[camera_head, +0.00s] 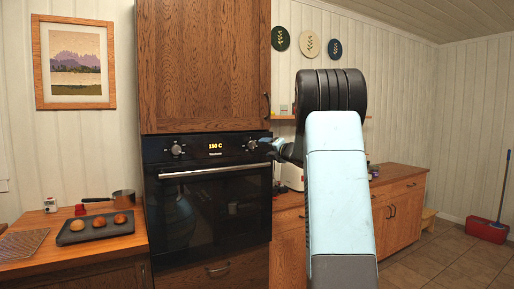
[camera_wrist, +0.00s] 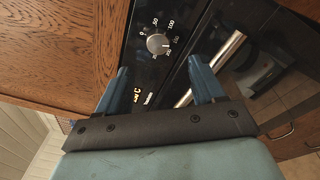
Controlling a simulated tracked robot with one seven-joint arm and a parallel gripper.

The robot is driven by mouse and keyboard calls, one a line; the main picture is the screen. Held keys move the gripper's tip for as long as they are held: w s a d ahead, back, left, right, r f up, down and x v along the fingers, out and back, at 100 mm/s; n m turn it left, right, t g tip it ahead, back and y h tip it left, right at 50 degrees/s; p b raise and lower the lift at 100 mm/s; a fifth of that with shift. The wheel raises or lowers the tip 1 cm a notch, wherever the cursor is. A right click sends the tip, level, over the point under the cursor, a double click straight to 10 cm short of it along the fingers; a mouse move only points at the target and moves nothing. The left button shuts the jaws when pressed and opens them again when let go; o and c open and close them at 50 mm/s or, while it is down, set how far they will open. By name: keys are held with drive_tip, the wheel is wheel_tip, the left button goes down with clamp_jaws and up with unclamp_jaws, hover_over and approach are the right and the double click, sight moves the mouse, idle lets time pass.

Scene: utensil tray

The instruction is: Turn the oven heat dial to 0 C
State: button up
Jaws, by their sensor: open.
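The oven (camera_head: 212,200) stands in a tall wooden unit. Its display (camera_head: 215,147) appears to read 130 C or 150 C. The right-hand dial (camera_head: 251,144) is a round silver knob. In the wrist view this dial (camera_wrist: 158,43) has a printed scale with 0, 50 and 100 legible; its exact setting is hard to read. My gripper (camera_head: 268,143) is in front of the panel's right end. In the wrist view my gripper (camera_wrist: 158,68) is open, its blue fingers spread wide with the dial ahead between them, apparently not touching. Nothing is held.
A second dial (camera_head: 177,149) sits left of the display. The oven door handle (camera_head: 214,171) runs just below the panel, and it also shows in the wrist view (camera_wrist: 212,66). A wooden cabinet (camera_head: 205,65) is above. A tray (camera_head: 72,237) with buns lies on the left counter.

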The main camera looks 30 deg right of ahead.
sight(253, 145)
drive_tip(key=w, duration=0.3)
drive_tip(key=w+a, duration=0.1)
drive_tip(key=w, duration=0.2)
drive_tip(key=w+a, duration=0.1)
drive_tip(key=w, duration=0.2)
drive_tip(key=shift+w, duration=0.15)
